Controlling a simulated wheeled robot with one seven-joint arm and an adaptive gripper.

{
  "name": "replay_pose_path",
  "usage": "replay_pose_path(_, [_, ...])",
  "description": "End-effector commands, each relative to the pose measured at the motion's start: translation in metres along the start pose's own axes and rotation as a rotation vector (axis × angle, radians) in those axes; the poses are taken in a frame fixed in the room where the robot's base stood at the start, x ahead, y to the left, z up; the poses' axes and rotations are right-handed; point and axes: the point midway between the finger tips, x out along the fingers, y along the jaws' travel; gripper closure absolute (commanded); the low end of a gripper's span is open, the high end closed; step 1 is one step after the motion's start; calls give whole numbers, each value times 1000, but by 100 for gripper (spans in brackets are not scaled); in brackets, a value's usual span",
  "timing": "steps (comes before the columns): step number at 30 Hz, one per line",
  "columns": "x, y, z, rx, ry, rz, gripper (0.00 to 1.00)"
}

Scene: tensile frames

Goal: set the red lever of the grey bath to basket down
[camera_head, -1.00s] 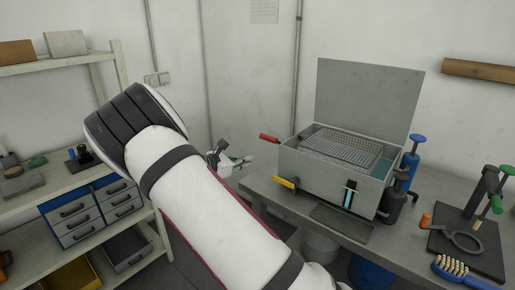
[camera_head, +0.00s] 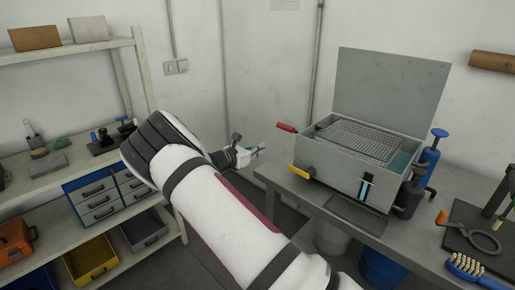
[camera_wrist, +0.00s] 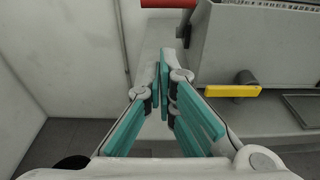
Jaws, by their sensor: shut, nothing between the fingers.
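The grey bath (camera_head: 333,180) stands on the bench with its lid raised, and its front wall also shows in the wrist view (camera_wrist: 262,45). Its red lever (camera_head: 286,128) sticks out to the left from the bath's left side. In the wrist view the red lever (camera_wrist: 168,3) is cut off at the top edge. A wire-mesh basket (camera_head: 362,141) sits near the top of the bath. My gripper (camera_head: 262,148) is shut and empty, just left of the bath and below the red lever, apart from it. Its teal fingers (camera_wrist: 163,68) point towards the bath's left side.
A yellow lever (camera_head: 301,172) is on the bath's front, right of my fingers in the wrist view (camera_wrist: 232,91). A shelf with drawers (camera_head: 100,200) is at left.

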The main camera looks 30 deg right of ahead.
Motion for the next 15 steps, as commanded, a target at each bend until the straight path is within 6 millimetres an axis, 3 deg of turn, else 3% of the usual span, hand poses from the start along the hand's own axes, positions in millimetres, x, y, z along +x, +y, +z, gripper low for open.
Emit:
replay_pose_path(9, [64,-1,0,0,0,-2,100])
replay_pose_path(15, [82,-1,21,3,0,0,100])
